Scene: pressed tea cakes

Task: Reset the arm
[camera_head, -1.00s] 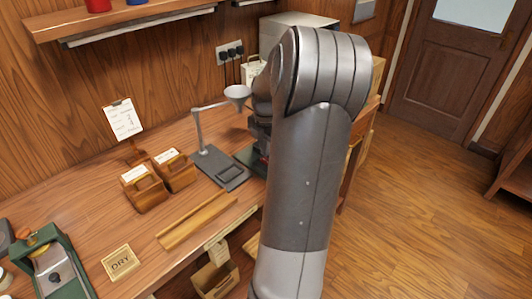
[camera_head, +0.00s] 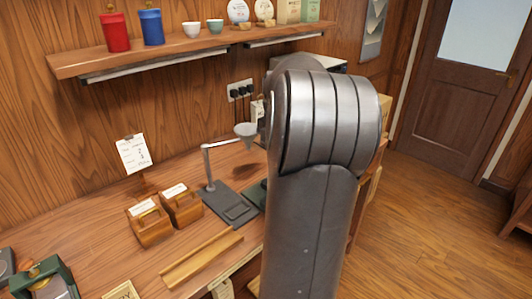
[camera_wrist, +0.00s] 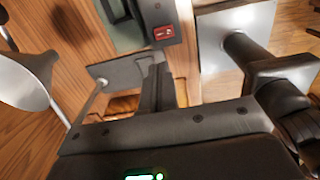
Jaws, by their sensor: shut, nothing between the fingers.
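My arm (camera_head: 310,220) stands large in the right middle of the head view and hides my gripper there. In the wrist view my gripper (camera_wrist: 160,78) shows as dark fingers, shut together with nothing between them. Beyond the fingertips is a dark block with a small red label, part of a bench device (camera_wrist: 163,33). A pale metal funnel (camera_wrist: 22,82) is at the left of the wrist view, and I cannot tell whether anything touches my gripper.
The wooden bench (camera_head: 110,262) holds a funnel stand (camera_head: 230,203), two wooden boxes (camera_head: 150,225) and a wooden trough (camera_head: 200,258). A wall shelf (camera_head: 185,58) carries canisters and cups above. Open floor (camera_head: 430,220) lies at the right, before a door (camera_head: 450,85).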

